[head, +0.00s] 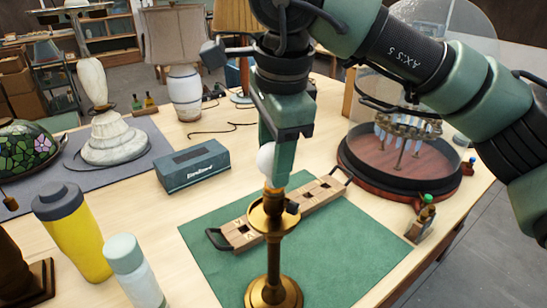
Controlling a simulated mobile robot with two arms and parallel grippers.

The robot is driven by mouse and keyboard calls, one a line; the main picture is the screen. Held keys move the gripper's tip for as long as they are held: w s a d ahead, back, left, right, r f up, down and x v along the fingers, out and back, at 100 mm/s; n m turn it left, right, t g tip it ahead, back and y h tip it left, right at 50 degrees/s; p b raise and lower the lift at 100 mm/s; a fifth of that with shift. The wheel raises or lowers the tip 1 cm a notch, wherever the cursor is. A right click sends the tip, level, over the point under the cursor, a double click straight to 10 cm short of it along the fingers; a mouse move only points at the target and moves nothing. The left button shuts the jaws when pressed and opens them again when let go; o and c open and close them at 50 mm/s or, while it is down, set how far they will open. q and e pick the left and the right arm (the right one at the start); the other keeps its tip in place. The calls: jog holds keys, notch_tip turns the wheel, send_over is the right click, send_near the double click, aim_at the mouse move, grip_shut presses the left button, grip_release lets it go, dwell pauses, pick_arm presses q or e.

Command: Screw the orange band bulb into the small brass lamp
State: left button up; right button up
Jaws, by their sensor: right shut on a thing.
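The small brass lamp (272,255) stands upright on the green mat (340,262), with its socket at the top. My right gripper (278,168) points down right above the lamp and is shut on a white bulb (266,158). A finger covers much of the bulb. An orange patch shows at the bulb's lower end, at the top of the lamp. The bulb's base meets the socket area in the picture; I cannot tell how deep it sits. My left gripper is not in view.
A wooden tray with handles (317,193) lies behind the lamp. A yellow bottle (75,235) and a white-capped bottle (135,275) stand left. A teal box (192,167) is behind. A glass dome on a dark base (385,180) and a small green-capped bottle (425,215) stand right.

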jog(key=m+h+b, duration=0.1)
jog(key=m, duration=0.4)
jog(key=shift+m, duration=1.1)
jog(key=m+h, duration=0.1)
jog(key=m, duration=0.3)
jog(key=shift+b, duration=0.35)
jog(key=m, duration=0.3)
jog(key=shift+a+g+h, duration=0.1)
jog(key=shift+g+h, duration=0.2)
jog(key=shift+m, duration=0.5)
